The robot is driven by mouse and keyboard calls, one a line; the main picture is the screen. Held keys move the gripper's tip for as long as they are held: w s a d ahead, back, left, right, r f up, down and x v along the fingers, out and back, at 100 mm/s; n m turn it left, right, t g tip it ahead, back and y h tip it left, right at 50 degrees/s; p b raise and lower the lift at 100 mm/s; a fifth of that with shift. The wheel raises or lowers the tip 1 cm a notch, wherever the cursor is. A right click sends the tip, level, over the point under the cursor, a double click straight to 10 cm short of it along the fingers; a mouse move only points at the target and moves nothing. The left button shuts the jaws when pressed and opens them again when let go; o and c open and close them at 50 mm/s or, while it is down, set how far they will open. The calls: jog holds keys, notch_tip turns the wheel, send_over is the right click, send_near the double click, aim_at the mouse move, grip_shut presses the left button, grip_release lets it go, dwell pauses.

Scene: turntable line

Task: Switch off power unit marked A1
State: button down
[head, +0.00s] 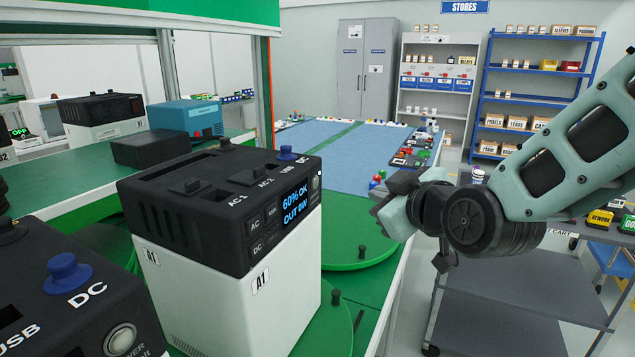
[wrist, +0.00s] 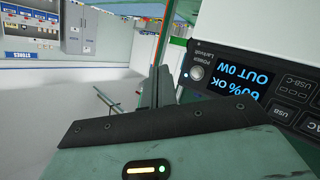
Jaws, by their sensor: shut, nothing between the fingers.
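The power unit marked A1 (head: 250,290) has a white body and a black top. Its lit display (head: 297,200) reads "60% OK OUT 0W"; the display also shows rotated in the wrist view (wrist: 235,82). A round silver button (wrist: 196,72) labelled POWER sits beside the display in the wrist view. A blue knob (head: 285,153) stands on the unit's top by the DC label. My gripper (head: 383,205) is shut and empty, to the right of the unit and apart from it. In the wrist view its fingers (wrist: 157,82) point up the picture, left of the button.
Another black-topped unit (head: 75,305) with a blue knob fills the lower left. Green round plates (head: 370,245) lie behind and beside A1. A blue-topped table (head: 345,140) with small parts is behind. A grey cart (head: 510,300) stands at lower right. Shelves line the back wall.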

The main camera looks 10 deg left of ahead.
aim_at(319, 183)
jog(key=w+a+p, duration=0.2)
jog(key=a, duration=0.5)
jog(key=shift+w+a, duration=0.4)
dwell(1.7)
jog(key=shift+w+a, duration=0.1)
jog(key=shift+a, duration=0.3)
jog(key=shift+w+a, duration=0.15)
jog(key=shift+a, duration=0.2)
dwell(0.5)
jog(key=shift+d, duration=0.1)
jog(key=shift+s+d, duration=0.3)
jog(key=shift+d, duration=0.35)
jog(key=shift+d, duration=0.1)
jog(key=d, duration=0.1)
jog(key=s+d+b, duration=0.1)
jog(key=d, duration=0.1)
jog(key=d+b, duration=0.1)
jog(key=shift+s+d, duration=0.25)
jog(key=shift+s, duration=0.1)
